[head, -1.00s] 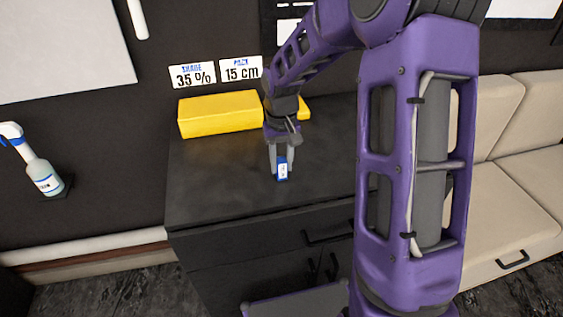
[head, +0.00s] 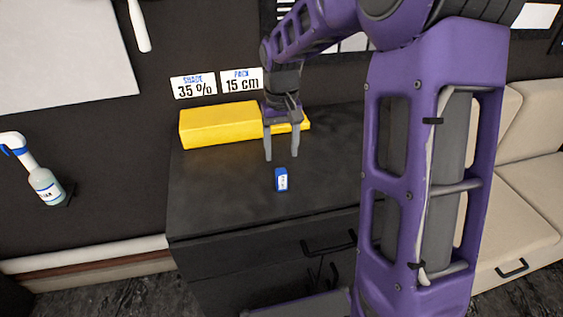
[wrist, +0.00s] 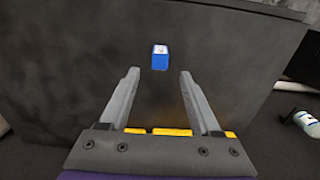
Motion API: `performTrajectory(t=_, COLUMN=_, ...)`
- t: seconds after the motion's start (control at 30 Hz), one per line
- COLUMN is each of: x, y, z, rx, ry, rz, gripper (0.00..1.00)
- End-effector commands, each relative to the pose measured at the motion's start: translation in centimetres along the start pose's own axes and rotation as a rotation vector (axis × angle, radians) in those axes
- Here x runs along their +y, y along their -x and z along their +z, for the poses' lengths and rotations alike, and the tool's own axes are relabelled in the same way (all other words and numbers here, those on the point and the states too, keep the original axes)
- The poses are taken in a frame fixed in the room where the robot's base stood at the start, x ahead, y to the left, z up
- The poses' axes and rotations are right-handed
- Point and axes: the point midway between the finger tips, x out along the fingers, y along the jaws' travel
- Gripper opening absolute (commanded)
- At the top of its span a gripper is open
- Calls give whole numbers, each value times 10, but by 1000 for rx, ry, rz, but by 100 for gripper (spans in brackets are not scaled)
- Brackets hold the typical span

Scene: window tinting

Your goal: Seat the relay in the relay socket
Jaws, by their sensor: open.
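A small blue block with a white label (head: 281,180), which may be the relay, stands on the dark cabinet top (head: 220,185). Its lettering is too small to read. It also shows in the wrist view (wrist: 160,58), just beyond the fingertips and centred between them. My gripper (head: 282,157) is open and empty, pointing down, above and behind the block and apart from it. The two grey fingers also show in the wrist view (wrist: 159,73). I cannot make out a relay socket in either view.
A long yellow box (head: 220,124) lies along the back of the cabinet top, close behind my gripper. Signs reading 35 % (head: 193,86) and 15 cm (head: 241,80) are on the wall. The cabinet top around the block is clear.

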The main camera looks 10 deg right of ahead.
Motion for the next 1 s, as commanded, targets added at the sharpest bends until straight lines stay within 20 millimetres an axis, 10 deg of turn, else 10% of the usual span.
performTrajectory(t=0.8, x=1, y=86, z=5, rx=-1, ry=1, rz=2, gripper=70)
performTrajectory(t=1.0, x=1, y=70, z=7, rx=-4, ry=-1, rz=-1, gripper=70)
